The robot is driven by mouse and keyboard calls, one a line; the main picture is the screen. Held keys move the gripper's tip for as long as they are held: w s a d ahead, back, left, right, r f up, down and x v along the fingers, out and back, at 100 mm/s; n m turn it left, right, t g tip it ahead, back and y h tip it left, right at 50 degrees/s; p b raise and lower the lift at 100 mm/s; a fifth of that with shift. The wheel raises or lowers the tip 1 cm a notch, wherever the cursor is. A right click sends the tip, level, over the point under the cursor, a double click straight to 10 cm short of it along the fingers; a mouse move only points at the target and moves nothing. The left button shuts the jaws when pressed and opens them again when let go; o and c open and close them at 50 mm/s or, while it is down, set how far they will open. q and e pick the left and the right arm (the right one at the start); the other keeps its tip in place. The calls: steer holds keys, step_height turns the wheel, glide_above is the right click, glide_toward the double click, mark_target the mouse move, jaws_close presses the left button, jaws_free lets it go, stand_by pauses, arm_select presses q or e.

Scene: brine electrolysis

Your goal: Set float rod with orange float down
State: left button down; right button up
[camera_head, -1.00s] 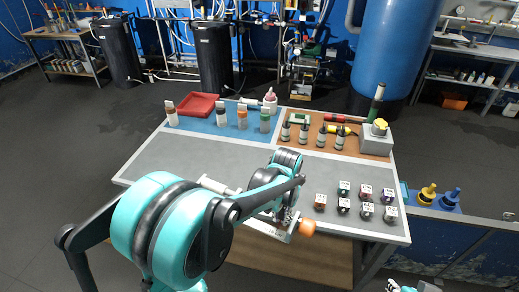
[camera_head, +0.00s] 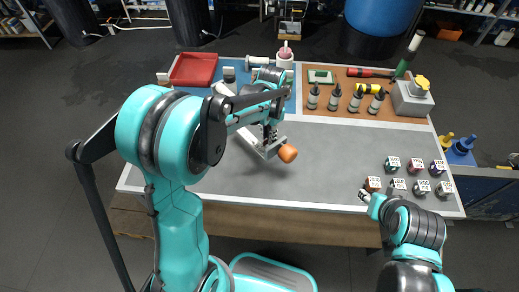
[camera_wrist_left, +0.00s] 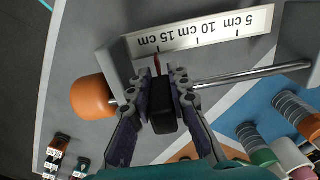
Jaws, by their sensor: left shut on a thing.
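The float rod ends in an orange float (camera_head: 288,153), with a pale scale plate (camera_head: 271,148) beside it, over the grey middle of the table. In the left wrist view the orange float (camera_wrist_left: 93,98) is at left, the thin metal rod (camera_wrist_left: 250,75) runs right, and the plate (camera_wrist_left: 215,30) carries cm marks. My left gripper (camera_head: 268,138) is shut on the float rod assembly at a black block (camera_wrist_left: 163,108) near the float. Whether the assembly touches the table is unclear. My right gripper (camera_head: 366,196) is at the table's front right; its fingers are not clear.
A red tray (camera_head: 193,69) and bottles stand at back left. A brown mat (camera_head: 330,109) at back right holds several dropper bottles, tools and a grey box (camera_head: 412,98). Several small labelled jars (camera_head: 398,185) stand front right. The grey table (camera_head: 350,150) is clear in the middle.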

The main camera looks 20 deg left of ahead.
mark_target(254, 144)
arm_select(q)
steer(key=a+f, duration=0.1)
steer(key=s+a+f, duration=0.1)
steer(key=a, duration=0.1)
steer(key=a+f+b, duration=0.1)
steer(key=a, duration=0.1)
steer(key=shift+s+f, duration=0.1)
steer(key=shift+s, duration=0.2)
steer(key=shift+d+f+b, duration=0.1)
steer(key=shift+f+b, duration=0.8)
steer(key=shift+f, duration=1.05)
steer(key=shift+f, duration=0.15)
steer(key=c, duration=1.4)
jaws_free()
steer(key=shift+c, duration=0.2)
